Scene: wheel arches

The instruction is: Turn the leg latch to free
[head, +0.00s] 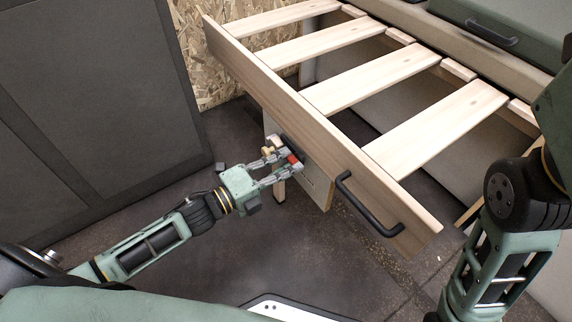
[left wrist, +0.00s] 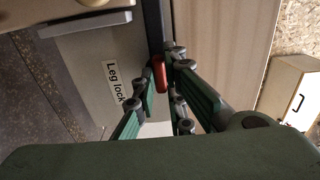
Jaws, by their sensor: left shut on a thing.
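The leg latch is a small red lever (head: 294,161) on the panel under the front board of the slatted pull-out. In the left wrist view the red latch (left wrist: 160,74) shows between the fingertips, beside a dark bar. A white label reading "Leg lock" (left wrist: 115,83) is on the panel to its left. My left gripper (head: 283,160) is shut on the latch, and its fingers partly hide it. Whether the latch stands locked or free I cannot tell. My right arm shows at the right edge of the head view, but its gripper is out of view.
The slatted wooden pull-out (head: 275,85) extends over the floor, with a black handle (head: 366,207) on its front board. A dark cabinet panel (head: 95,105) stands at left. The dark floor (head: 300,240) in front is mostly clear.

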